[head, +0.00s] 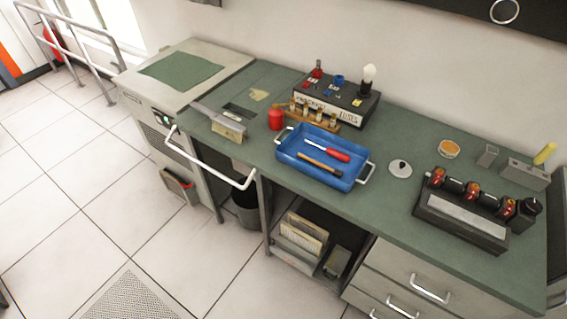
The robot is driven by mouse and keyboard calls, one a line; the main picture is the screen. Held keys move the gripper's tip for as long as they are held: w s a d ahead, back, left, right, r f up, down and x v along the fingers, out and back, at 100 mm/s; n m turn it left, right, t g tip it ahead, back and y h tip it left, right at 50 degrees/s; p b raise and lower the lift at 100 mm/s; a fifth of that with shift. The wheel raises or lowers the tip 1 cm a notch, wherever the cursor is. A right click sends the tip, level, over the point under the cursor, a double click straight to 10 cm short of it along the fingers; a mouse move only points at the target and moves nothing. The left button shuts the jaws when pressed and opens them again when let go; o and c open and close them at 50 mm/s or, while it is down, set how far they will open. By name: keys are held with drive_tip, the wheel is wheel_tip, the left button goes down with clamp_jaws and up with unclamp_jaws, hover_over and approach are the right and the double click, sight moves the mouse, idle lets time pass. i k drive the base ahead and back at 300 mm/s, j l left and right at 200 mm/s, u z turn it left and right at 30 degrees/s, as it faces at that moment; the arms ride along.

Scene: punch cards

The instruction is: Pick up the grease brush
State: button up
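A blue tray (284,157) with metal end handles stands on the green worktop. Two slim tools lie in it. The nearer one (318,161) has a brown, wooden-looking handle and a dark end; it looks most like the grease brush, but its bristles are too small to make out. The other is a red-handled tool (333,153) with a thin metal shaft, like a screwdriver, lying just behind it. The two tools look roughly parallel and apart. My gripper is not in view.
A red cylinder (276,120) and a wooden rack (328,118) of small bottles stand beside and behind the tray. A pale round lid (400,168) lies right of it. A dark box (463,215) with rollers stands farther right. A white rail (212,163) juts out at left. The tiled floor in front is mostly clear.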

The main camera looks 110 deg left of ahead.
sight(338, 174)
drive_tip(key=u, duration=3.25)
